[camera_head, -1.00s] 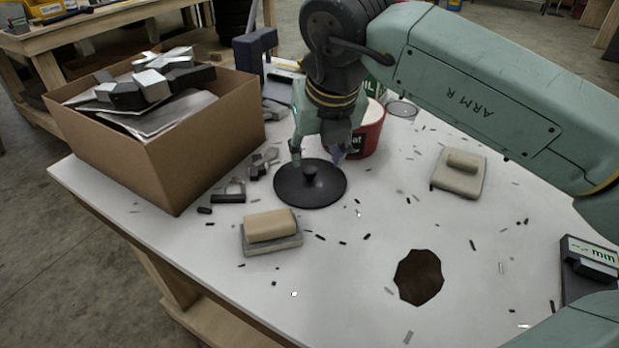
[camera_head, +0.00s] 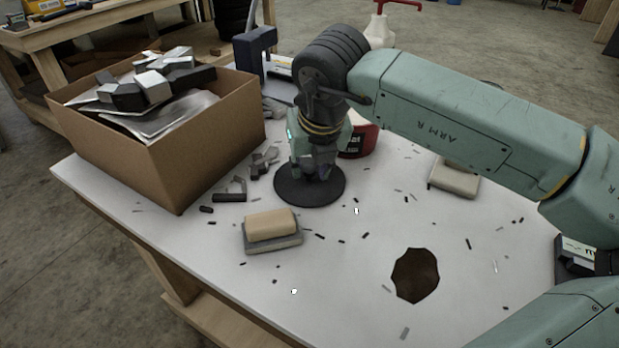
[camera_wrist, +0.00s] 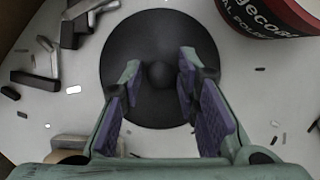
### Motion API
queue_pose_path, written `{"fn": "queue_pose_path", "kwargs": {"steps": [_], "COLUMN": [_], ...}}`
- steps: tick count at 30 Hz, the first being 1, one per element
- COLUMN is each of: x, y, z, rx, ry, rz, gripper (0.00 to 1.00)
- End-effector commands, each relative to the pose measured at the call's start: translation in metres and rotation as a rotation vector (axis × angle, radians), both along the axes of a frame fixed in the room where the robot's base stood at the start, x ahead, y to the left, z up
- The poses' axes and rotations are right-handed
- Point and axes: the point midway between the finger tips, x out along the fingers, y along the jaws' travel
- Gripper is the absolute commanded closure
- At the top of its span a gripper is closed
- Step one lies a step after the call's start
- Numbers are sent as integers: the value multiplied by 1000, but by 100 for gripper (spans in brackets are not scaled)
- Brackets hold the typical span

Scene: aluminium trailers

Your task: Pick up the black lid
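The black lid (camera_head: 331,191) is a round disc lying flat on the white table. Its round knob (camera_wrist: 160,74) shows near the middle of the wrist view. My gripper (camera_wrist: 158,80) is open above the lid, with one finger on each side of the knob and gaps between the fingers and the knob. In the head view my gripper (camera_head: 312,172) is low over the lid and hides the knob. I cannot tell there whether the fingertips touch the lid.
A red tub (camera_head: 362,139) stands close behind the lid. A cardboard box (camera_head: 210,140) of metal scraps is at the left. A sanding block (camera_head: 271,230) lies in front. Metal offcuts (camera_head: 233,188) lie left of the lid. The table (camera_head: 340,285) has a dark hole (camera_head: 415,275).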

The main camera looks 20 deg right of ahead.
Motion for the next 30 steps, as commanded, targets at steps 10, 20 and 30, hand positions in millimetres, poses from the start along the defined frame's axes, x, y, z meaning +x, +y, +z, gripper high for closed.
{"fn": "queue_pose_path", "kwargs": {"steps": [10,20,30], "x": [0,0,1], "y": [0,0,0], "z": [0,7,73], "rx": [0,-1,-1], "ry": [0,-1,-2], "rz": [0,0,-1], "gripper": [96,99,99]}}
